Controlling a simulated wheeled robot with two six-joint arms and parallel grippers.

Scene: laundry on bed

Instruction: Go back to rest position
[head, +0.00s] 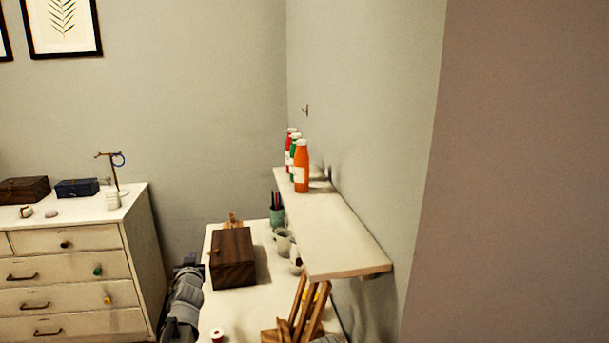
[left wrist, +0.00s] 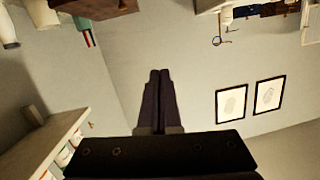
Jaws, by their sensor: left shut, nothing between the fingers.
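My left gripper (left wrist: 159,75) is shut in the left wrist view, its two dark fingers together with nothing between them. In the head view my left arm and the dark left gripper (head: 187,264) stand at the lower middle, in the gap between the white dresser and the white table. Nothing is seen touching the gripper. My right gripper does not show in either view.
The white dresser (head: 70,270) carries boxes and a small stand. A wall shelf (head: 330,235) with several bottles overhangs the table's right side.

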